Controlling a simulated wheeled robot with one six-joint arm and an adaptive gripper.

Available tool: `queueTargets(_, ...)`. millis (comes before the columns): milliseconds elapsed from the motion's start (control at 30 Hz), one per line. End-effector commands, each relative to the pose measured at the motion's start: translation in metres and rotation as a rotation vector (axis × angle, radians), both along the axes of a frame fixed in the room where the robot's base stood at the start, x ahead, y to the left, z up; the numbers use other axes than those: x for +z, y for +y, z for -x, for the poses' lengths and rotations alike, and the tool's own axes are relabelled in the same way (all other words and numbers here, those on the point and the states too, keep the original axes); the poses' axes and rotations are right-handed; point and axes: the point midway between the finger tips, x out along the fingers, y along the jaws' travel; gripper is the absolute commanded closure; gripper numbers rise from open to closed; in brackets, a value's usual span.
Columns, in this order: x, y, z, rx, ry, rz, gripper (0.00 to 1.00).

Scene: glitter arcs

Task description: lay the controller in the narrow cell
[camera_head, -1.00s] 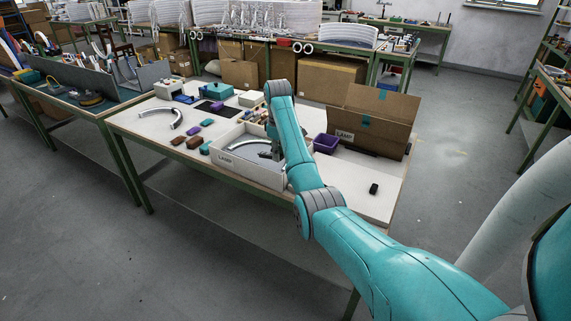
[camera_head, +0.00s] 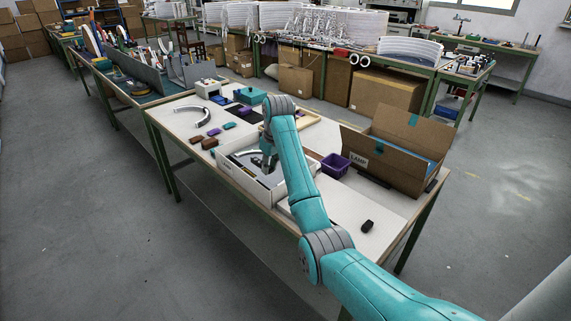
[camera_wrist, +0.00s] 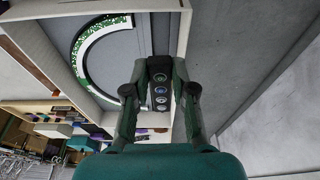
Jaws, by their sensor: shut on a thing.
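My gripper (camera_wrist: 158,95) is shut on the controller (camera_wrist: 160,78), a dark narrow block with a row of round buttons, in the wrist view. The controller is between the two fingers, over the strip of the white box beside the arc. The box (camera_head: 240,180) is open on the table in the head view, and its pale rim (camera_wrist: 183,30) shows in the wrist view. A curved arc with green glitter (camera_wrist: 84,60) lies in the larger part. The narrow cell (camera_wrist: 160,35) is partly covered by the controller and fingers. I cannot tell whether the controller touches its floor. In the head view my gripper (camera_head: 268,164) is over the box.
A purple bin (camera_head: 335,166) and an open cardboard box (camera_head: 395,160) stand right of the white box. A small black object (camera_head: 367,226) lies at the front right. Another arc (camera_head: 195,117) and several small blocks lie to the left.

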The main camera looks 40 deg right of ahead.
Motion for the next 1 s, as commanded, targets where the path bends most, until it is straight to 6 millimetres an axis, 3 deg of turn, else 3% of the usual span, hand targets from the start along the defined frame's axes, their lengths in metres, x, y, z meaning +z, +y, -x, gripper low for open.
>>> queueTargets(267, -0.011, 0.005, -0.002, 0.0, -0.003, -0.002, 1.0)
queueTargets(1000, -0.074, 0.004, -0.001, 0.0, -0.002, -0.002, 1.0)
